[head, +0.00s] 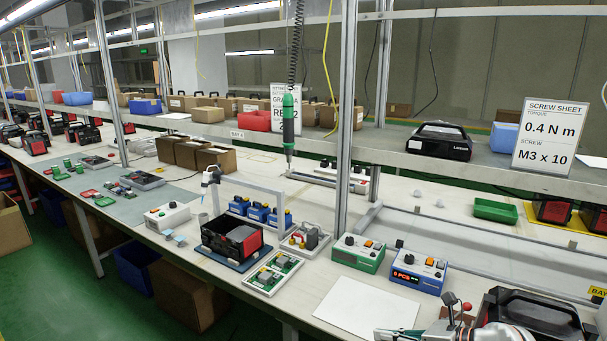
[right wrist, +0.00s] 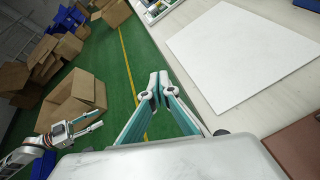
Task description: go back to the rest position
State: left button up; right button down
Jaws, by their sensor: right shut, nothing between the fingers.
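My right gripper (head: 392,334) shows at the bottom edge of the head view, beside the near edge of the bench and just below a blank white sheet. In the right wrist view its teal fingers (right wrist: 156,84) meet at the tips, shut and empty, over the green floor beside the bench edge. My left gripper (right wrist: 95,119) shows at the lower left of the right wrist view, its fingers apart and empty, in front of a cardboard box. It is not in the head view.
The white sheet (head: 367,304) lies flat on the bench. A blue control box (head: 418,270), a green one (head: 358,253) and a black case (head: 535,312) stand near it. An open cardboard box (right wrist: 75,98) stands on the floor.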

jog(key=s+a+m+t+y, duration=0.3)
jog(key=s+a+m+t, duration=0.3)
jog(key=m, duration=0.8)
jog(key=s+d+f+m+g+h, duration=0.1)
jog(key=s+d+f+m+h, duration=0.2)
jog(key=s+f+m, duration=0.6)
jog(key=s+d+f+m+g+h, duration=0.1)
jog(key=s+d+f+m+h, duration=0.3)
jog(key=m, duration=1.1)
jog(key=s+f+h, duration=0.3)
jog(key=s+f, duration=0.2)
jog(key=f, duration=0.2)
jog(key=shift+s+g, duration=0.15)
jog(key=shift+g, duration=0.25)
